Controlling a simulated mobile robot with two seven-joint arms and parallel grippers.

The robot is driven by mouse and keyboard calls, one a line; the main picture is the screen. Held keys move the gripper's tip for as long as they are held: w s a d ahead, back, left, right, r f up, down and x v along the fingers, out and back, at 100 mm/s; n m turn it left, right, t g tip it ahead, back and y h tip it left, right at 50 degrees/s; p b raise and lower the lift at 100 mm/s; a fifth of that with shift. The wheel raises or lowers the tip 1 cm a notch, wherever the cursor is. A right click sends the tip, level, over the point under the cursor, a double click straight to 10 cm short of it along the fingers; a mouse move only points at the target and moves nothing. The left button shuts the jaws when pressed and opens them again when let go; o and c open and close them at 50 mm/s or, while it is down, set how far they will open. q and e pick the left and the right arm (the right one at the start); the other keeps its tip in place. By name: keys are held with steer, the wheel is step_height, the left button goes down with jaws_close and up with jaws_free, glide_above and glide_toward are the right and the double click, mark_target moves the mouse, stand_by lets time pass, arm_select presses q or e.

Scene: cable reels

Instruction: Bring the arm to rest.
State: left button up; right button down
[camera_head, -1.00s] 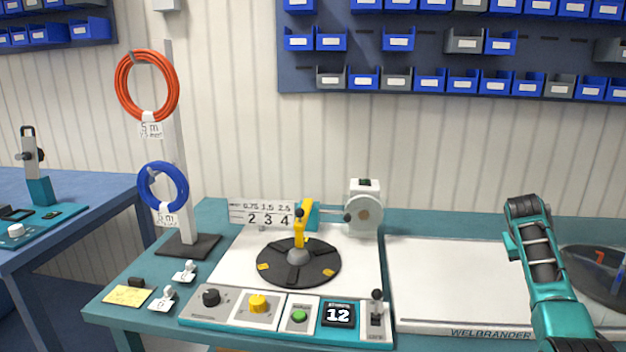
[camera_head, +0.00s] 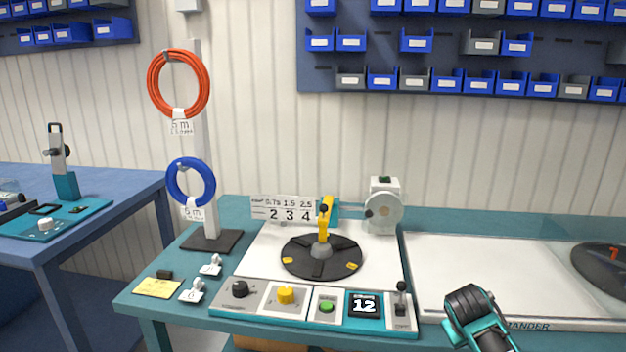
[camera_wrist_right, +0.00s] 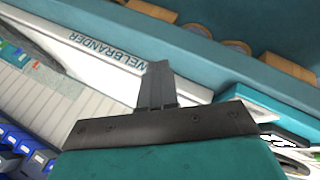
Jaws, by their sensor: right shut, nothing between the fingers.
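My right arm (camera_head: 473,308) shows in the head view at the bottom right, low in front of the white board's near edge. Behind the fingers lie a white board edge with "WELBRANDER" lettering (camera_wrist_right: 107,54) and teal bench surfaces. My left arm and gripper are not in view.
The teal bench holds a black turntable (camera_head: 322,258), a control panel (camera_head: 312,303) and a reel stand (camera_head: 197,150) with an orange coil (camera_head: 150,85) and a blue coil (camera_head: 172,190). The white board (camera_head: 480,265) has clear space. Blue bins (camera_head: 383,82) hang behind.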

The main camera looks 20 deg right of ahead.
steer(key=s+a+n+y, duration=0.1)
steer(key=s+a+y, duration=0.1)
steer(key=s+a, duration=0.65)
steer(key=s+a+f+n+y, duration=0.1)
steer(key=s+a+y, duration=0.3)
steer(key=a, duration=0.7)
steer(key=s+a+n+y, duration=0.1)
steer(key=s+a+n, duration=0.1)
steer(key=s+a, duration=0.6)
steer(key=w+a+f+t+y, duration=0.1)
steer(key=w+a+f+t, duration=0.2)
steer(key=w+f+t, duration=0.4)
steer(key=shift+w+a+f+t, duration=0.35)
steer(key=shift+w+f, duration=0.35)
steer(key=shift+f, duration=0.3)
